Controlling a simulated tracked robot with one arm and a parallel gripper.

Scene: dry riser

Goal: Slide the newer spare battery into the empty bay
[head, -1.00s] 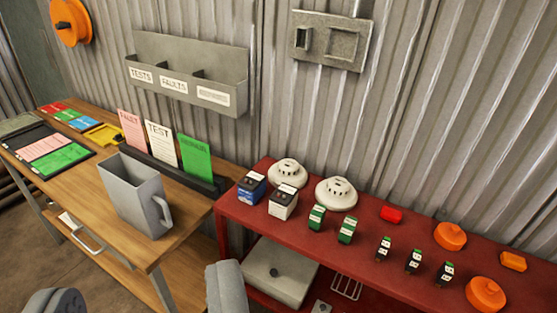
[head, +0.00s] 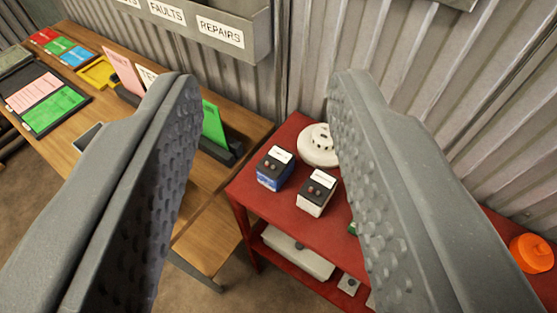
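Two small box-shaped batteries stand upright on the red shelf's left end. The left one, a blue battery (head: 274,168), has a black top and a white label. The right one, a white battery (head: 316,193), also has a black top and a white label. Their label writing is too small to read, so I cannot tell which is newer. My gripper (head: 262,80) is open and empty, its two ribbed fingers wide apart in the foreground. Both batteries show between and beyond the fingers, untouched. No empty bay can be made out.
A white detector (head: 316,148) stands behind the batteries, partly covered by my right finger. The red shelf (head: 275,210) has bare room in front of the blue battery. An orange dome (head: 531,253) is at far right. A wooden bench (head: 205,175) with cards stands left.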

